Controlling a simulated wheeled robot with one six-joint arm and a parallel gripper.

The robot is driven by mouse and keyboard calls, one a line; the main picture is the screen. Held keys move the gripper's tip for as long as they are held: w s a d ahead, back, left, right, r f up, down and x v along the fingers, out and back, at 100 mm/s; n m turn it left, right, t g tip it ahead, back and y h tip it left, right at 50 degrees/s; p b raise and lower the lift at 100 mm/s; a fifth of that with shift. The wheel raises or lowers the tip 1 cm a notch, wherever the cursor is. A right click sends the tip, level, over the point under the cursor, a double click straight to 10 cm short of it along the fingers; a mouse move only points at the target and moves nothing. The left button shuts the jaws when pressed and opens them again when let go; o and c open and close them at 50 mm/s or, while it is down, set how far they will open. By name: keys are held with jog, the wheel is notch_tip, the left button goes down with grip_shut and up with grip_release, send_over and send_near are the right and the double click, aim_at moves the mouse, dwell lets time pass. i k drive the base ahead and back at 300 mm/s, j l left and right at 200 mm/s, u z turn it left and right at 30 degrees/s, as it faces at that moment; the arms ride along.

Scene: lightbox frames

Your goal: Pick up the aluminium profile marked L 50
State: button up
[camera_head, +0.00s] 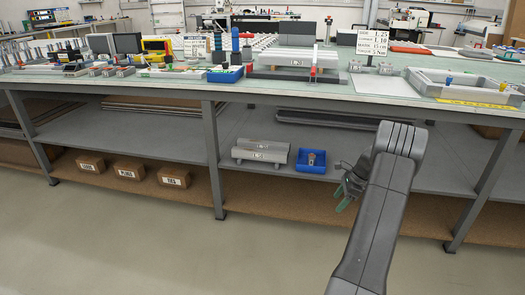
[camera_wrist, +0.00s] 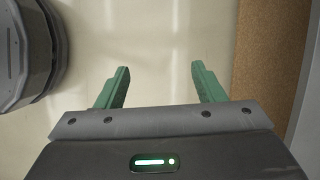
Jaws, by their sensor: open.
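Two light grey aluminium profiles (camera_head: 262,154) lie on the middle shelf under the workbench in the head view, one behind the other, with small labels too small to read surely. More long profiles (camera_head: 300,57) lie on the bench top, also with a label I cannot read surely. My gripper (camera_head: 346,190) hangs in front of the shelf, right of the shelf profiles and apart from them. In the wrist view its green fingers (camera_wrist: 158,80) are spread with nothing between them, over the pale floor. No profile shows in the wrist view.
A blue bin (camera_head: 310,166) with a small part stands on the shelf right of the profiles. Brown boxes (camera_head: 129,171) stand on the bottom board at left. Bench legs (camera_head: 213,155) divide the shelf. The bench top is crowded. The floor (camera_head: 150,245) in front is clear.

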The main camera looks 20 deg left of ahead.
aim_at(238, 152)
jog(key=i+j, duration=0.2)
jog(key=j, duration=0.2)
jog(key=i+j, duration=0.15)
jog(key=j, duration=0.2)
jog(key=i+j+z, duration=0.1)
jog(key=j, duration=0.3)
jog(key=i+j, duration=0.45)
jog(key=j, duration=0.3)
jog(key=z, duration=0.05)
